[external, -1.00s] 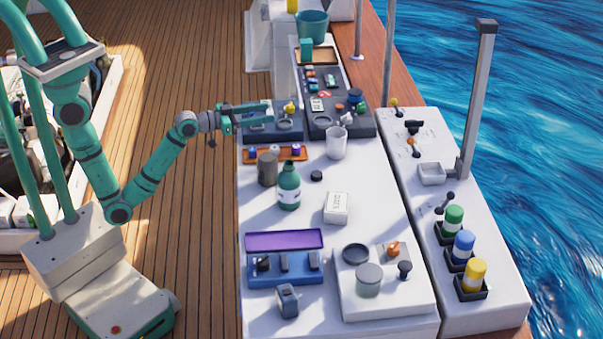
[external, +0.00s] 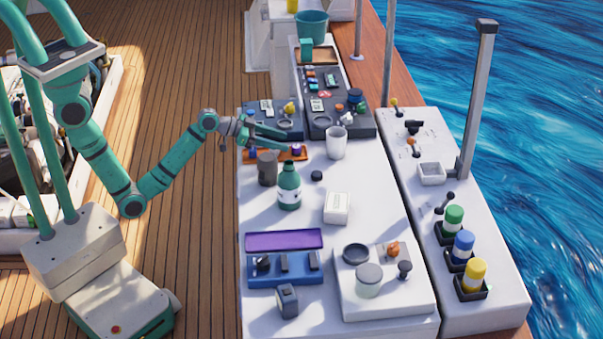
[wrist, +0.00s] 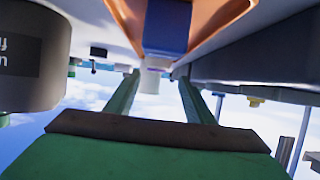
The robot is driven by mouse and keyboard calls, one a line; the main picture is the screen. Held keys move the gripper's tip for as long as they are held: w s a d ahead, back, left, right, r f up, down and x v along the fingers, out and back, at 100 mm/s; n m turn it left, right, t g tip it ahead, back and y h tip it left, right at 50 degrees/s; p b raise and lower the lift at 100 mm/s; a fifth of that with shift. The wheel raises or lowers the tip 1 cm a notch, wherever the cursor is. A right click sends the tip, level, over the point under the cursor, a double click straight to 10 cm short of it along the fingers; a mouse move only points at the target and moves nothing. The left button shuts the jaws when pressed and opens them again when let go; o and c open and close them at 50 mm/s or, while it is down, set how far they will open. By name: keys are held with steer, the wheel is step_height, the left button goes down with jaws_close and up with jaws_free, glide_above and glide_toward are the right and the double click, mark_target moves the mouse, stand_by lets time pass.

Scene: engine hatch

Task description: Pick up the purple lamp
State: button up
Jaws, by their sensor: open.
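The purple lamp (external: 297,149) stands at the right end of the orange tray (external: 262,156). My gripper (external: 279,141) is open and empty, low over the tray, pointing right with its fingertips close to the lamp. In the wrist view, which looks upside down, both fingers (wrist: 157,80) stand apart. A dark blue block (wrist: 167,25) on the orange tray (wrist: 218,22) shows above the gap; I cannot tell whether it is the purple lamp. A blue lamp (external: 252,154) stands at the tray's left end. The tray's middle is partly hidden by my gripper.
A dark canister (external: 267,170) and a green bottle (external: 289,187) stand just in front of the tray. The canister also shows in the wrist view (wrist: 32,55). Dark panels (external: 340,125) lie behind.

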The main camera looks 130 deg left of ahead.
mark_target(291, 154)
steer(key=x, duration=0.3)
steer(key=shift+w+d+f, duration=0.1)
steer(key=shift+w+f, duration=0.25)
steer(key=shift+f, duration=0.05)
steer(key=shift+w+a+f, duration=0.25)
steer(key=shift+w+a, duration=0.15)
steer(key=shift+w, duration=0.05)
steer(key=shift+c, duration=0.4)
steer(key=c, duration=1.1)
